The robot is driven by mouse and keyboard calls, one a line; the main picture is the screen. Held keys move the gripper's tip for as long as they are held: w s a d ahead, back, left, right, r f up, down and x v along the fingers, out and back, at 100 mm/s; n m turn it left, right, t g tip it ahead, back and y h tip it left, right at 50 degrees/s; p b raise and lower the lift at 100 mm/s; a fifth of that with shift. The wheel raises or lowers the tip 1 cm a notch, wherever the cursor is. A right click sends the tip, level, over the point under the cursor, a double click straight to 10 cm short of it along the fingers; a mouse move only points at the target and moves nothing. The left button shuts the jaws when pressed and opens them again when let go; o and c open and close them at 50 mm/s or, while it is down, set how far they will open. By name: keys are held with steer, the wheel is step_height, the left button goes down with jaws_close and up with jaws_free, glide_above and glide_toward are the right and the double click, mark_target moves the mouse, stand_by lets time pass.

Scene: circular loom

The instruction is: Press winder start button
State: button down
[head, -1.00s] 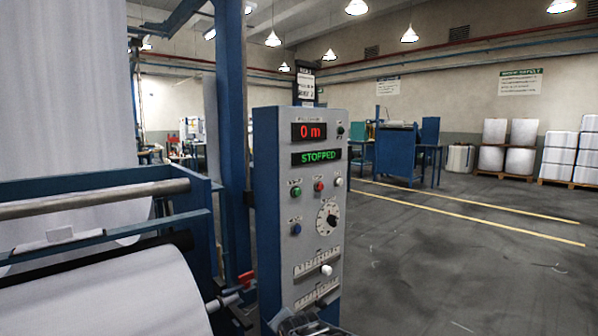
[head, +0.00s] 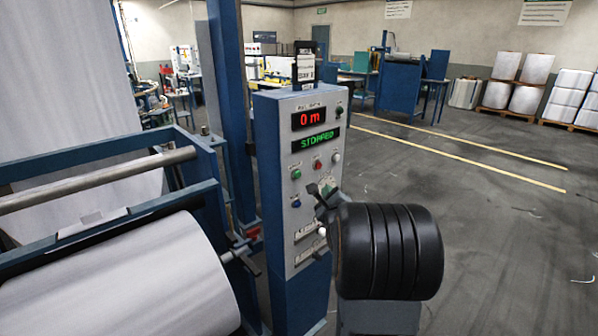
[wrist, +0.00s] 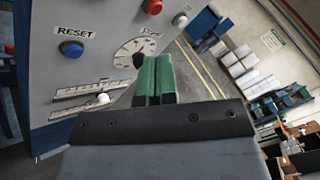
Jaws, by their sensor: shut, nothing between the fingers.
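The winder control panel (head: 313,180) stands upright in the head view, its displays reading "0 m" and "STOPPED". The green button (head: 296,174) sits below the displays at the left of its row, with a red button (head: 317,165) to its right. My gripper (head: 325,192) is in front of the panel, right of and lower than the green button, and covers the dial there. In the wrist view its green-padded fingers (wrist: 154,78) are shut and empty, overlapping the dial's (wrist: 136,57) right side. The green button is out of the wrist view; contact with the panel cannot be told.
A blue RESET button (wrist: 71,48) and a white slider knob (wrist: 102,98) are on the panel's lower part. A large white fabric roll (head: 130,280) on a blue frame stands left of the panel. Open grey floor (head: 480,230) lies to the right.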

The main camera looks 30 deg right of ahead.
mark_target(298, 175)
steer(key=w+a, duration=0.1)
steer(key=w, duration=0.7)
steer(key=shift+w+a, duration=0.3)
steer(key=shift+w, duration=0.05)
stand_by(1.3)
steer(key=shift+w+f+b, duration=0.1)
steer(key=shift+w+b, duration=0.2)
stand_by(0.8)
steer(key=shift+w+a+b, duration=0.15)
steer(key=shift+w+b, duration=0.25)
steer(key=shift+w, duration=0.15)
stand_by(0.9)
steer(key=shift+s, duration=0.15)
steer(key=shift+s+b, duration=0.7)
